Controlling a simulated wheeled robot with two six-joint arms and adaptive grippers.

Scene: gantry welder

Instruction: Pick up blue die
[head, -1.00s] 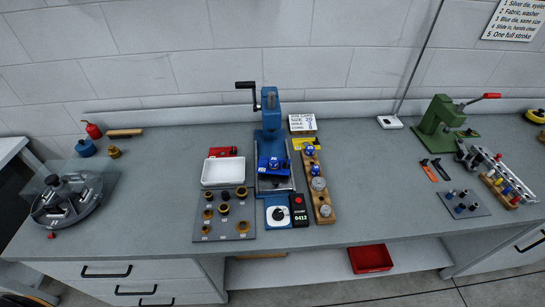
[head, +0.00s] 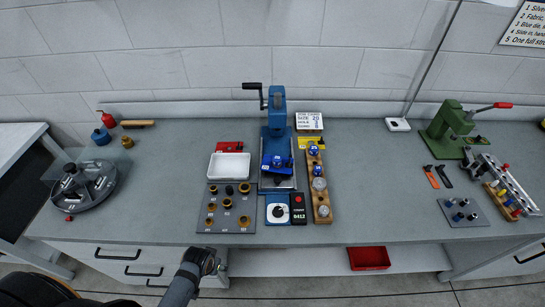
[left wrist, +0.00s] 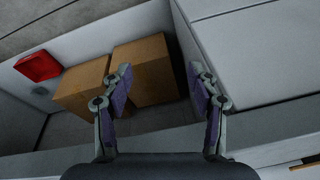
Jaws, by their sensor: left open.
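Small blue dies (head: 313,150) stand in the wooden rack (head: 323,212) at the middle of the bench, with silver round pieces nearer the front. A blue piece (head: 277,162) also sits in the blue hand press (head: 276,112), left of the rack. My left gripper (left wrist: 160,78) is open and empty, with its two fingers apart in the left wrist view. In the head view my left arm (head: 184,282) ends in front of the bench's front edge, left of the rack and away from the dies. My right gripper is out of view.
A grey plate (head: 204,222) of brass pieces and a white tray (head: 229,166) lie left of the press. A green press (head: 442,129) stands right. Cardboard boxes (left wrist: 142,68) and a red bin (left wrist: 37,66) are below the bench.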

